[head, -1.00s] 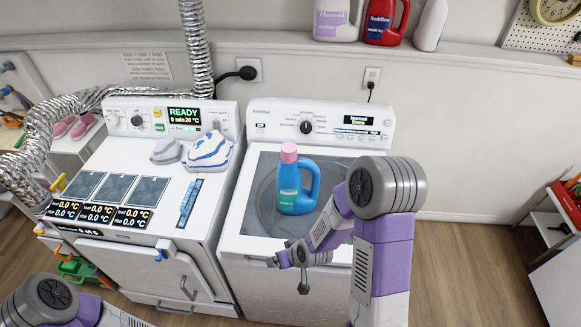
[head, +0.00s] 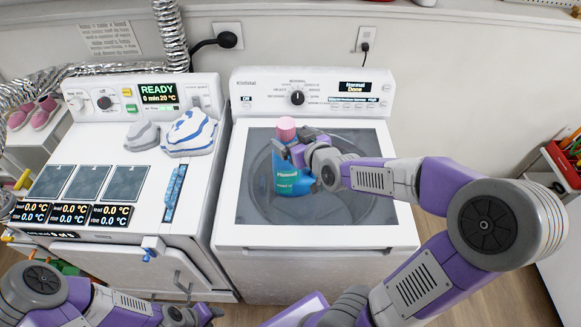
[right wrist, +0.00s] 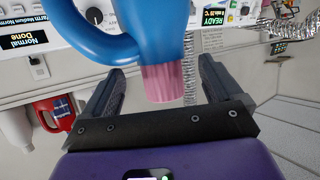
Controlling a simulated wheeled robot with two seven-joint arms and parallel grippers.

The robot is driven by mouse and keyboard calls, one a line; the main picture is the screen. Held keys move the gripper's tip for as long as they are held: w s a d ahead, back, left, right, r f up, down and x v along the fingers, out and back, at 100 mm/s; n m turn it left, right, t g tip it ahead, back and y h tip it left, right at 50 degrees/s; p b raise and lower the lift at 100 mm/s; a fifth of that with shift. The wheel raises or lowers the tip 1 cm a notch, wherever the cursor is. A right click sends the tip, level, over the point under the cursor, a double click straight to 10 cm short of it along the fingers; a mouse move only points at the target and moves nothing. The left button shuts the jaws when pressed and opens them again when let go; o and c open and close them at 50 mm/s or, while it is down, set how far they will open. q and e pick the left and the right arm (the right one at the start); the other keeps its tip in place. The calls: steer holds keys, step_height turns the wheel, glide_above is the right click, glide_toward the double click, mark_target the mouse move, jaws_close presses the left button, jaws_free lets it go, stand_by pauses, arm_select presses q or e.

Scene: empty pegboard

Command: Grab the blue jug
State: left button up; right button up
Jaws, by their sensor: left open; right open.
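The blue jug (head: 290,180) with a pink cap (head: 286,128) stands upright on top of the right-hand machine (head: 390,212). My right gripper (head: 293,150) is at the jug's upper part, partly hiding its body and handle. In the right wrist view the jug (right wrist: 165,25) appears upside down, with its pink cap (right wrist: 163,82) between the open fingers of my right gripper (right wrist: 160,90). I cannot tell whether a finger touches the jug. My left gripper (head: 205,315) is low at the bottom edge, in front of the machines, away from the jug.
The right machine's control panel (head: 310,95) rises behind the jug. A red bottle (right wrist: 55,115) shows in the right wrist view.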

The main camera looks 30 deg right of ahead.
steer(key=shift+b+x, duration=0.3)
steer(key=shift+x, duration=2.6)
steer(key=shift+c, duration=0.2)
jaws_close()
steer(key=shift+r, duration=0.15)
